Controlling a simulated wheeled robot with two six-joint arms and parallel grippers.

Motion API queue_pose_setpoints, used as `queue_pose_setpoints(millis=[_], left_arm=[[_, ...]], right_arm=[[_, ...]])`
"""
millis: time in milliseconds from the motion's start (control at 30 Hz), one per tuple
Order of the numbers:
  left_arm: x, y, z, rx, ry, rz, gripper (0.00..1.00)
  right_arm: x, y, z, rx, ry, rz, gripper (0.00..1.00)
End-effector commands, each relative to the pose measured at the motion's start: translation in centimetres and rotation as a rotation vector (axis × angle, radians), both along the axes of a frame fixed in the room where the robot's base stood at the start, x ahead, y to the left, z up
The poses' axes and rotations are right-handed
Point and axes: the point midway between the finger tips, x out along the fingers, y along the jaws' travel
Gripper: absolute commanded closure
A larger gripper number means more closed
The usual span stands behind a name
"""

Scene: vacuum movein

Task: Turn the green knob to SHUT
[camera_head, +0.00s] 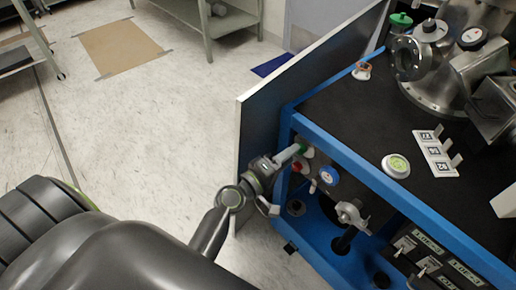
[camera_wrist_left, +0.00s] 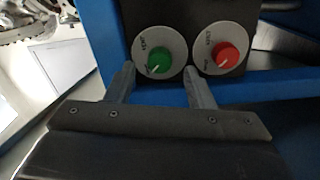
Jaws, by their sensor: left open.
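The green knob (camera_wrist_left: 160,62) sits on a round pale plate on the front panel. A short white pointer line on it points to the lower left in the left wrist view. The plate's lettering is too small to read surely. In the head view the green knob (camera_head: 302,143) is partly hidden by my left gripper (camera_head: 286,156). My left gripper (camera_wrist_left: 157,70) is open, with one finger on each side of the green knob's lower part as seen from the wrist. I cannot tell whether the fingers touch it. My right gripper is not in view.
A red knob (camera_wrist_left: 230,58) on its own plate is close beside the right finger in the wrist view. An open grey panel (camera_head: 290,100) stands left of the bench.

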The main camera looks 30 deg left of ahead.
Motion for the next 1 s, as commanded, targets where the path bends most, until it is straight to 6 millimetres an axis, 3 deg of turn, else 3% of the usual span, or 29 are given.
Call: queue_pose_setpoints(millis=[300,600,800,1000], left_arm=[[-6.5,2.4,-0.3,0.003,0.003,0.002,0.51],[-11.7,4.3,-0.4,0.003,0.003,0.001,0.51],[-14.1,5.1,-0.3,0.002,0.002,0.001,0.51],[-14.8,5.4,0.0,0.000,0.001,0.001,0.51]], right_arm=[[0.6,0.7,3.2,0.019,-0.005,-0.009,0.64],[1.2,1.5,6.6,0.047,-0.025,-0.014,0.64],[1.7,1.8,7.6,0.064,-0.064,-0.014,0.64],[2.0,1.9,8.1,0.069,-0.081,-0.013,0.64]])
